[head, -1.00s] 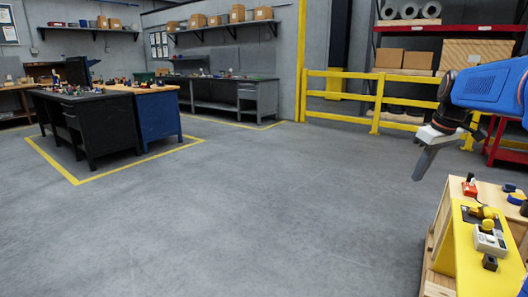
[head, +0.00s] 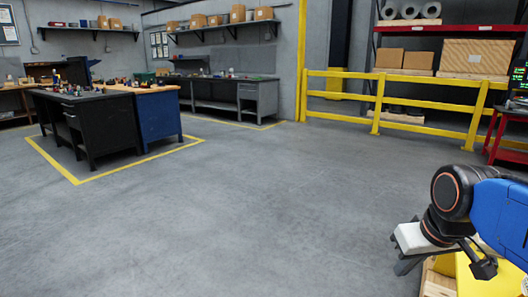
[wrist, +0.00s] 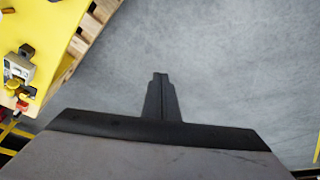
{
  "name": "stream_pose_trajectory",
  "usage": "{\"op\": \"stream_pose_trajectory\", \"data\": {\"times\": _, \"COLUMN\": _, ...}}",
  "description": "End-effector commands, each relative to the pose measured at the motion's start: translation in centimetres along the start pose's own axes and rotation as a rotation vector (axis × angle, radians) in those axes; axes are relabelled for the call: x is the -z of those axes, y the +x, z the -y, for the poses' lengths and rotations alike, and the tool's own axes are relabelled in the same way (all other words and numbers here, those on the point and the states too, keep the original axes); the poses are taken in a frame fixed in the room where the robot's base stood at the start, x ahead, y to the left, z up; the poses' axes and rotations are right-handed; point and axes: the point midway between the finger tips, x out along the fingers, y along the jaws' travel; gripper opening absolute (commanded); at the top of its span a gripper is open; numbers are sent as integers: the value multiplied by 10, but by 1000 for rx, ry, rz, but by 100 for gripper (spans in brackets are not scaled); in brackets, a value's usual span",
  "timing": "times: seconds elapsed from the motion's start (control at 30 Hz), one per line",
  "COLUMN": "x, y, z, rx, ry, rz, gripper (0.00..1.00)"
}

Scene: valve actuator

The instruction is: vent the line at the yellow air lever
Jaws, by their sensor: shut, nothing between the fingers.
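My gripper (head: 404,264) is low at the right of the head view, pointing down beside the yellow-topped wooden bench (head: 486,284). In the wrist view my gripper (wrist: 160,78) is shut and empty, its fingertips over grey floor. The yellow bench top (wrist: 50,25) lies to the left there. On it are a pale unit (wrist: 17,69), a dark block (wrist: 26,50), a small yellow part (wrist: 12,87) and a red part (wrist: 22,104). The yellow part may be the air lever, but it is too small to tell. My arm hides these fittings in the head view.
A wooden pallet-like edge (wrist: 95,25) borders the bench. Open grey floor (head: 280,200) fills the middle. A yellow rail (head: 400,100) and a red rack (head: 450,28) stand behind. Black and blue workbenches (head: 105,120) are at the left.

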Motion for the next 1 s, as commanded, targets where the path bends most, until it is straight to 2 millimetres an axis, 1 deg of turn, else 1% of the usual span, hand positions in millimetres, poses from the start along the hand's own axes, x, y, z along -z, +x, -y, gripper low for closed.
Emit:
{"op": "stream_pose_trajectory", "data": {"times": 0.03, "x": -15, "y": 4, "z": 5, "rx": 0, "ry": 8, "rz": -9, "gripper": 0}}
{"op": "stream_pose_trajectory", "data": {"times": 0.1, "x": -32, "y": 11, "z": 11, "rx": 0, "ry": 24, "rz": -19, "gripper": 0}}
{"op": "stream_pose_trajectory", "data": {"times": 0.2, "x": -52, "y": 19, "z": 16, "rx": -1, "ry": 46, "rz": -29, "gripper": 0}}
{"op": "stream_pose_trajectory", "data": {"times": 0.33, "x": -67, "y": 26, "z": 19, "rx": -1, "ry": 62, "rz": -40, "gripper": 0}}
{"op": "stream_pose_trajectory", "data": {"times": 0.5, "x": -73, "y": 29, "z": 20, "rx": -1, "ry": 70, "rz": -43, "gripper": 0}}
{"op": "stream_pose_trajectory", "data": {"times": 1.0, "x": -72, "y": 29, "z": 20, "rx": -1, "ry": 70, "rz": -42, "gripper": 0}}
